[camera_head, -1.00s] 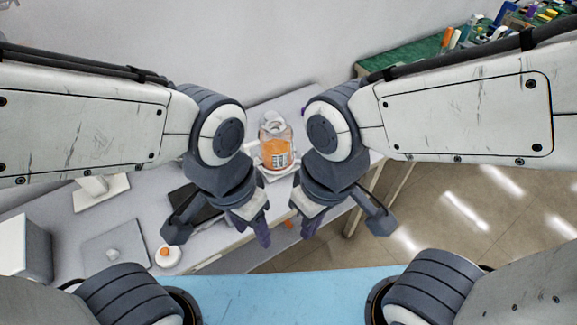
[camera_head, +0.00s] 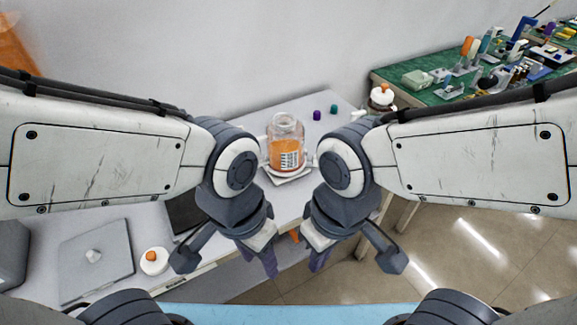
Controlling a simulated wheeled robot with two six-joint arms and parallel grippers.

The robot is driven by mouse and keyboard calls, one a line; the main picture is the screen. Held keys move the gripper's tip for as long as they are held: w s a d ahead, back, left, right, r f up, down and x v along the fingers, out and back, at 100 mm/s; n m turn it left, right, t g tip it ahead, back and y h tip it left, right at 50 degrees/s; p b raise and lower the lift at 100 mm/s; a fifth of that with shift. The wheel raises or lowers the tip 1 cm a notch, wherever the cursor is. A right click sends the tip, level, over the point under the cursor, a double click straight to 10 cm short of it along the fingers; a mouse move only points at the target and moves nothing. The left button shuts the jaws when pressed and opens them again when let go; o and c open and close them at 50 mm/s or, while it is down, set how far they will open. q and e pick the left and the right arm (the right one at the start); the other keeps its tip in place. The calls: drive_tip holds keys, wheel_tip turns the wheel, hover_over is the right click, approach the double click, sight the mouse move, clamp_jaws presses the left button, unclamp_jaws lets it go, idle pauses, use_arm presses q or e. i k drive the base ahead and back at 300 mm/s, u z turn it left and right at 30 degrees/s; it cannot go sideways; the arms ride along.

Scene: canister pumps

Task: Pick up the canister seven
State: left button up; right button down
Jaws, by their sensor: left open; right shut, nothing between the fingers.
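A clear glass jar (camera_head: 285,130) with orange contents and a black-and-white label stands upright on a white tray (camera_head: 288,180) on the table, between my arms. I cannot read a number seven on it or on any other container. My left gripper (camera_head: 266,264) is open and empty in front of and below the jar. My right gripper (camera_head: 319,262) is shut on nothing, to the right of the left one. Both are apart from the jar, and my wrists hide parts of the table around it.
A white container with an orange top (camera_head: 381,96) stands at the back right, another (camera_head: 154,261) at the left. Purple (camera_head: 317,115) and green (camera_head: 334,109) caps lie behind the jar. A grey plate (camera_head: 95,262) is at the left. A cluttered green bench (camera_head: 440,90) is at the right.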

sight(284, 136)
drive_tip(key=u, duration=2.35)
drive_tip(key=k, duration=1.2)
drive_tip(key=z, duration=1.9)
drive_tip(key=i, duration=0.5)
drive_tip(key=u, duration=0.05)
